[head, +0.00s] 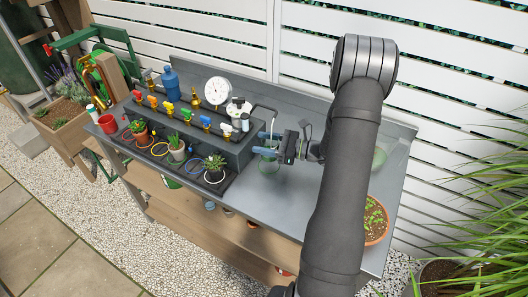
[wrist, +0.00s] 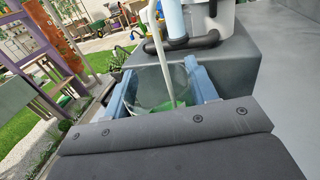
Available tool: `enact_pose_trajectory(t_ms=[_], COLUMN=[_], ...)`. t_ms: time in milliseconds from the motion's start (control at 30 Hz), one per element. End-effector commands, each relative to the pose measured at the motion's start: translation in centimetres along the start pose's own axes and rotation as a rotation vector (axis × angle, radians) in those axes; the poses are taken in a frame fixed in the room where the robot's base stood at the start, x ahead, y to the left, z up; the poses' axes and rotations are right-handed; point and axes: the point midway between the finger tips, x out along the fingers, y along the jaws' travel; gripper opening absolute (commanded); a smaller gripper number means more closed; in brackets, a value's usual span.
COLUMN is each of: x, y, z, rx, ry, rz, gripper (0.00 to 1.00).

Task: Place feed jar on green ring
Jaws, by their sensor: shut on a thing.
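My gripper (head: 272,149) is shut on a clear glass jar, taken as the feed jar (head: 265,156), at the right end of the dark stepped stand. In the wrist view the jar (wrist: 160,86) sits between the two blue fingers (wrist: 167,80), with its lower front hidden by the gripper body. Green (wrist: 166,105) shows low in the jar; I cannot tell whether it is contents or a ring seen through the glass.
The stand (head: 236,150) carries taps, a gauge (head: 217,91) and a blue bottle (head: 170,83). A thin pipe (wrist: 158,42) curves down close to the jar. Potted plants and coloured rings line the front tray. A seedling pot (head: 375,220) stands at the right; bench between is mostly clear.

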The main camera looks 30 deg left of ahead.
Motion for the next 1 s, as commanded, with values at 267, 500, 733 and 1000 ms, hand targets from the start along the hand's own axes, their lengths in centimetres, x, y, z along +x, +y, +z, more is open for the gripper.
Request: enact_pose_trajectory(t_ms=[267,500,733,1000], x=[0.2,0.1,0.1,0.1], y=[0.0,0.0,0.0,0.0], z=[-2.0,-4.2,-4.2,-4.4], rx=[0.003,-0.001,-0.001,-0.001], ry=[0.0,0.0,0.0,0.0], rz=[-0.001,-0.002,-0.002,-0.002], gripper=[0.2,0.2,0.2,0.74])
